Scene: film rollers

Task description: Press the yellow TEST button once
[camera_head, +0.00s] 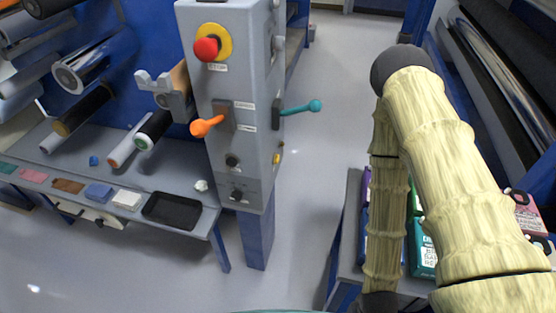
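A grey control box (229,82) stands on a blue post left of centre. A small yellow part (277,157), which looks like the yellow button, sits low on its right side face; its lettering is too small to read. My arm, with a bamboo-like surface, bends at a dark joint at the upper right and runs down to the bottom edge, well to the right of the box and apart from it. A dark part shows at its lower end, but my gripper is not in view.
The box also carries a red knob (206,49) on a yellow ring, an orange lever (207,126), a teal lever (301,108) and black knobs (233,161). A shelf (182,193) with a black tray (171,211) lies left. Clear floor (318,170) lies right of the box.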

